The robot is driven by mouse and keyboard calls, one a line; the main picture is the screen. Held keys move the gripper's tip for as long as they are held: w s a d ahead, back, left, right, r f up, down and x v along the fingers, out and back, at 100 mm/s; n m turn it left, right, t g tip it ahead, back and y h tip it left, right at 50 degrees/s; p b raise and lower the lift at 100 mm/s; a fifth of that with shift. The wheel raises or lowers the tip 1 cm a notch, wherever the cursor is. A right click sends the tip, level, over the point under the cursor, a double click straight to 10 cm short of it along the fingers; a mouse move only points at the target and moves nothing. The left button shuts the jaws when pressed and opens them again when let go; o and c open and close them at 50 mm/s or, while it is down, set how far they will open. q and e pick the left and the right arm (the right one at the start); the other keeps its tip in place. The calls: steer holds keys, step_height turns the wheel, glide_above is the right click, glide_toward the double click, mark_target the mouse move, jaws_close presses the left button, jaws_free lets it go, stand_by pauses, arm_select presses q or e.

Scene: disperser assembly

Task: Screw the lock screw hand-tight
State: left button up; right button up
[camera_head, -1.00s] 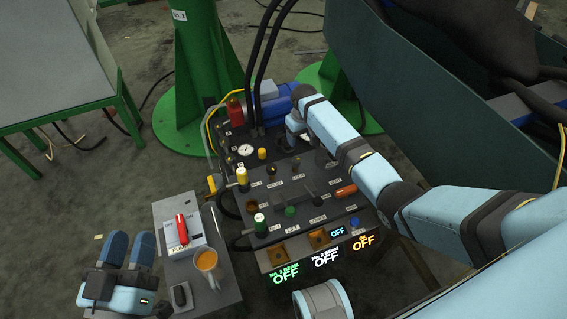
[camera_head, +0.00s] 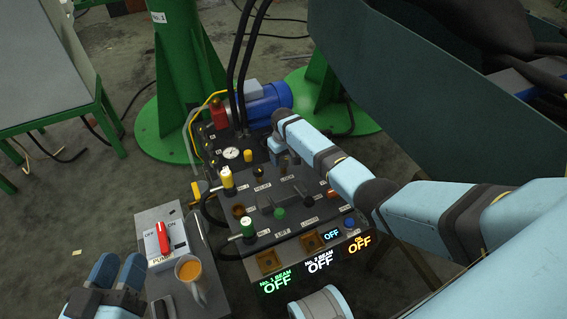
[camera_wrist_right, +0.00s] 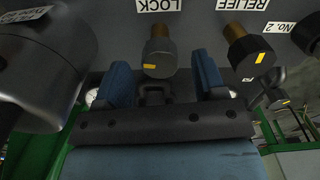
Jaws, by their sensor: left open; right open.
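The lock screw (camera_wrist_right: 160,58) shows in the right wrist view as a dark round knob with a yellow mark on a brass shaft, below the LOCK label (camera_wrist_right: 158,5). My right gripper (camera_wrist_right: 161,74) is open, with one blue finger on each side of the knob in the picture. Gaps show at both sides; I cannot tell whether the fingers reach the knob's depth. In the head view my right gripper (camera_head: 281,158) is over the back of the control panel (camera_head: 262,220) and hides the knob. My left gripper (camera_head: 118,272) is open and empty at the lower left.
A similar relief knob (camera_wrist_right: 250,50) stands close beside the lock screw. A large dark cylinder (camera_wrist_right: 40,70) is on the other side. Levers and valves crowd the panel.

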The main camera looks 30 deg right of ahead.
arm_select(q)
steer(key=shift+f, duration=0.45)
arm_select(e)
steer(key=shift+f, duration=0.55)
